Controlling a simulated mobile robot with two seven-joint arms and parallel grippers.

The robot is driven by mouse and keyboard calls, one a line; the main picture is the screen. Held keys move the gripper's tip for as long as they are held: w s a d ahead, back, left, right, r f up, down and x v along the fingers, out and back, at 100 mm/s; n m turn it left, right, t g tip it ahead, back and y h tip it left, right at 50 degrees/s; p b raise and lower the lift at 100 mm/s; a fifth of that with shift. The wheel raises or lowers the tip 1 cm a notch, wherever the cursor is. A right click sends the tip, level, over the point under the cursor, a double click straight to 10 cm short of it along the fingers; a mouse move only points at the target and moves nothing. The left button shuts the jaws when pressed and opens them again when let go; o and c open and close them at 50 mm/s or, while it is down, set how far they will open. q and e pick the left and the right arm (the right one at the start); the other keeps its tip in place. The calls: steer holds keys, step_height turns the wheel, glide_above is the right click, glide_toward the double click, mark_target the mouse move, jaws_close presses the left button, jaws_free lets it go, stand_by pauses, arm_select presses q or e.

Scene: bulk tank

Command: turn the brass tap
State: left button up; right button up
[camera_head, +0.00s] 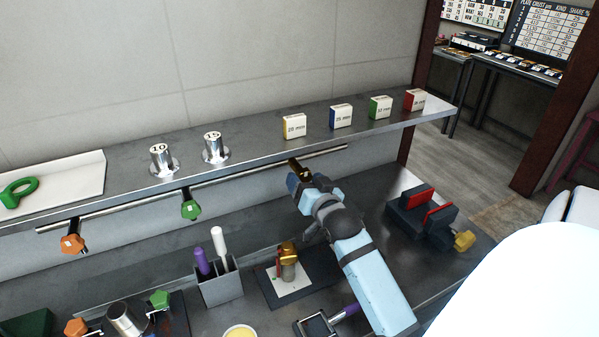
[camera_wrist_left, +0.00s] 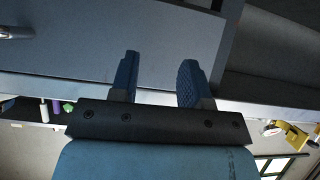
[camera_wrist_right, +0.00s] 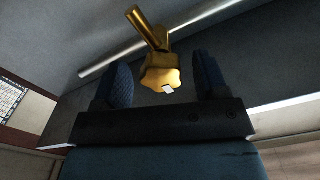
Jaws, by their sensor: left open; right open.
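The brass tap (camera_head: 299,169) is on the pipe under the shelf in the head view, partly hidden by my right gripper (camera_head: 299,181). In the right wrist view, the brass tap (camera_wrist_right: 162,80) has a lobed handle with a small white mark. This handle lies between the spread fingers of my open right gripper (camera_wrist_right: 162,68), with gaps visible on both sides. My left gripper (camera_wrist_left: 160,62) is open and empty in the left wrist view, with a grey surface beyond it; it is outside the head view.
An orange tap (camera_head: 72,243) and a green tap (camera_head: 190,209) hang from the same pipe (camera_head: 240,180). The shelf above holds metal weights and small boxes. Below stand a grey holder (camera_head: 221,289), a brass-topped fixture (camera_head: 288,256) and a red-jawed vise (camera_head: 420,215).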

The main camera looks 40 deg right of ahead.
steer(key=x, duration=0.3)
steer(key=shift+w, duration=0.2)
steer(key=c, duration=0.9)
steer(key=shift+d+r+n+p, duration=0.1)
steer(key=shift+r+n+p, duration=0.15)
steer(key=shift+n+p, duration=0.75)
steer(key=shift+f+n+p, duration=0.25)
steer(key=shift+n+p, duration=0.1)
steer(key=shift+n, duration=0.25)
